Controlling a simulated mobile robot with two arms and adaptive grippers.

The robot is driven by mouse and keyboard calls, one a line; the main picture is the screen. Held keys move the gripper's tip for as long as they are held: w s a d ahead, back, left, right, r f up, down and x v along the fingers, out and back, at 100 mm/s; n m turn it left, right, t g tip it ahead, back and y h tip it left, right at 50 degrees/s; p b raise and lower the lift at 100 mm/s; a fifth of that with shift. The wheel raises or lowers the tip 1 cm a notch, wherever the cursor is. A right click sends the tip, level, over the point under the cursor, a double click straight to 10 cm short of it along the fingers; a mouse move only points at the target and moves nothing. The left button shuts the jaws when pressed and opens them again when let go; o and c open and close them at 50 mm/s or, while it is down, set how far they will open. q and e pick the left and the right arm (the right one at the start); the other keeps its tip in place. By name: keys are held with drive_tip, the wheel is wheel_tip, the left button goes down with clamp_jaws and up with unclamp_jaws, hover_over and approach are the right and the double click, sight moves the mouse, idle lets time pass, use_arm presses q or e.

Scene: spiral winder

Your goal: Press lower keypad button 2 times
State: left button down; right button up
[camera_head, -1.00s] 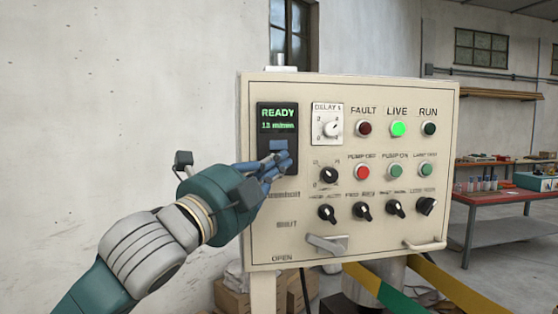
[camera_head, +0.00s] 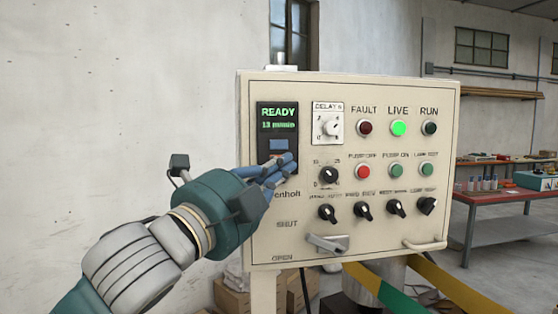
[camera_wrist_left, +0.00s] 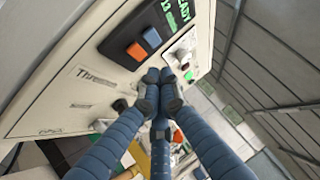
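My right gripper is out of view.
Right of the keypad are a delay dial (camera_head: 328,125), a lit green LIVE lamp (camera_head: 398,128), a red button (camera_head: 363,172) and several black knobs. A lever (camera_head: 325,243) sticks out below. A red workbench (camera_head: 500,198) stands at the right. The space left of the panel is free.

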use_arm(q)
drive_tip(key=s, duration=0.3)
drive_tip(key=shift+s+d, duration=0.1)
drive_tip(key=shift+d, duration=0.2)
idle(0.5)
